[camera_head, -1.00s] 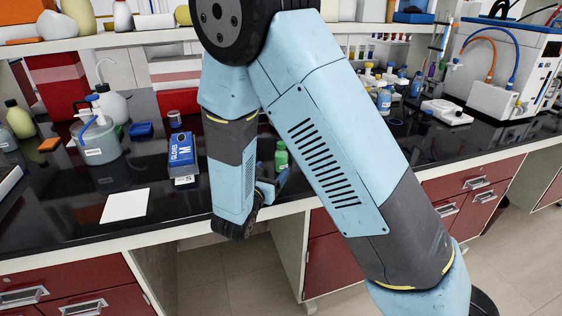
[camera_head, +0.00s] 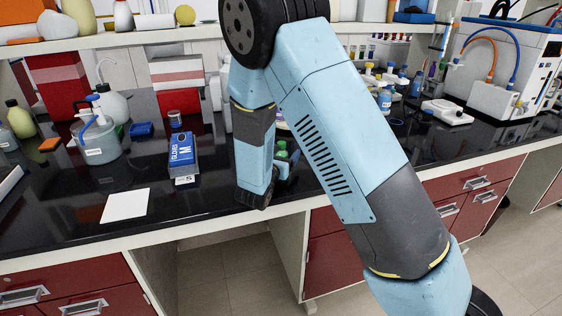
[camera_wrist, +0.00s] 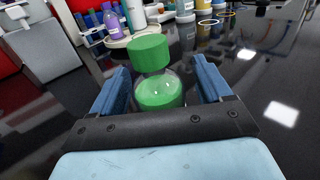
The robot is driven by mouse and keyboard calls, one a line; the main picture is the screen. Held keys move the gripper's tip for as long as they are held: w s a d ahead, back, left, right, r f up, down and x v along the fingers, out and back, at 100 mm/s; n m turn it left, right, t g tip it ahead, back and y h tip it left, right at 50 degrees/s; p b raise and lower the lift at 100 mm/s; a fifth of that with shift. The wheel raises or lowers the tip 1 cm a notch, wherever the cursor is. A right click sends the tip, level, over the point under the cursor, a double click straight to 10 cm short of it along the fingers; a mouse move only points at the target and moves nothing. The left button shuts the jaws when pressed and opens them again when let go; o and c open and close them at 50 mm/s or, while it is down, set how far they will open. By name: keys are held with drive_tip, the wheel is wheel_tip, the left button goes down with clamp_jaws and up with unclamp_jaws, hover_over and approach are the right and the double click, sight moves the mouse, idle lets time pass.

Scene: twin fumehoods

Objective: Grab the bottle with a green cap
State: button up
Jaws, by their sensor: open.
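The bottle with a green cap (camera_wrist: 150,54) shows in the wrist view, upright on the black bench, with clear walls and green contents. In that view my gripper (camera_wrist: 163,78) is open, with one blue finger on each side of the bottle. The bottle stands between or just beyond the fingers; whether either finger touches it I cannot tell. In the head view my gripper (camera_head: 284,166) is low over the bench's front part, partly hidden by my arm. The green cap (camera_head: 281,147) shows just behind it, and the bottle's body is mostly hidden.
Several bottles on a round white stand (camera_wrist: 128,36) are behind the green-capped bottle. A white instrument (camera_head: 447,112) stands to the right. The bench's front edge is close below my gripper.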

drive_tip(key=shift+w, duration=0.2)
drive_tip(key=c, duration=1.1)
drive_tip(key=shift+r, duration=0.1)
drive_tip(key=shift+c, duration=0.2)
